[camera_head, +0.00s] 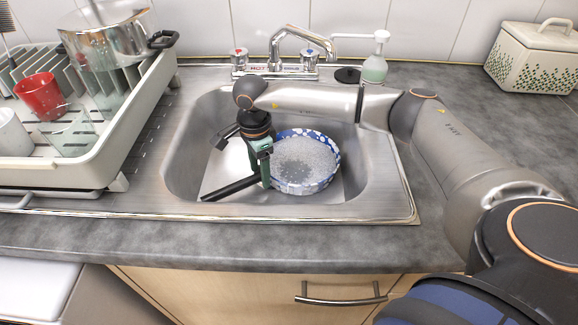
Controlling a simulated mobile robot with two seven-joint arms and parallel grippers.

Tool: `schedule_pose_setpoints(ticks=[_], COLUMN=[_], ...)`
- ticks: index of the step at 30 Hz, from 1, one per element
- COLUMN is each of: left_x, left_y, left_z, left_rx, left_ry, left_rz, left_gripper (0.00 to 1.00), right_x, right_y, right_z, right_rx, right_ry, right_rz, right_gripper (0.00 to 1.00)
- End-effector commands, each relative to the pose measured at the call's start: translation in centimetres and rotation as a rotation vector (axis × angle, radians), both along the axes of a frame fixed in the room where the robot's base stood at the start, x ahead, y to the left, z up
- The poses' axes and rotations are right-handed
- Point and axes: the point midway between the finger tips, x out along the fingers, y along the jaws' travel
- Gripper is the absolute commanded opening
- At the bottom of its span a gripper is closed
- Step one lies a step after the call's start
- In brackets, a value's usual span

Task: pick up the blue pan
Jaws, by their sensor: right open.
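The blue pan (330,166) sits in the sink basin, with a blue and white patterned wall and foamy, bubbly contents. A black bar (228,189), which looks like its handle, reaches from the pan to the lower left. My right gripper (244,166) comes down over the left part of the basin. Its jaws are open, with one finger up at the left and the other in front of the inner end of the bar. I cannot tell whether that finger touches the bar. My left gripper is not in view.
My right arm spans the sink's back edge. The faucet (290,42) and a soap dispenser (375,62) stand behind. A dish rack (110,155) with a red cup (39,95) and a metal pot (104,40) is at left. A bread box (535,62) stands back right.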

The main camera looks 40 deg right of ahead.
Motion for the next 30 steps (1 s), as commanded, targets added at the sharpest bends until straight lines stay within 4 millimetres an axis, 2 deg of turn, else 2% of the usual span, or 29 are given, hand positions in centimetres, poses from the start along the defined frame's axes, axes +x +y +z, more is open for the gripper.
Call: schedule_pose_setpoints(ticks=[1, 4, 12, 27, 30], left_x=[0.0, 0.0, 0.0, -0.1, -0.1], left_y=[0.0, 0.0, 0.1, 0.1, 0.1], left_z=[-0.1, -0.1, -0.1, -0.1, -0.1], left_rx=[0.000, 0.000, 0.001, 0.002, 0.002], left_ry=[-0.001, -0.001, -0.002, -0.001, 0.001], left_rz=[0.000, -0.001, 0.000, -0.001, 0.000], left_gripper=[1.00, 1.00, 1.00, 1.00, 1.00], right_x=[-0.1, 0.0, 0.0, 0.0, 0.0], right_y=[0.0, 0.0, 0.0, 0.0, 0.0], right_z=[-0.9, -1.7, -2.1, -2.0, -2.0], right_rx=[0.000, 0.001, 0.001, 0.001, 0.001], right_ry=[0.003, 0.001, 0.000, 0.000, 0.000], right_rz=[-0.001, -0.001, 0.000, 0.000, -0.001], right_gripper=[0.63, 0.63, 0.63, 0.08, 0.00])
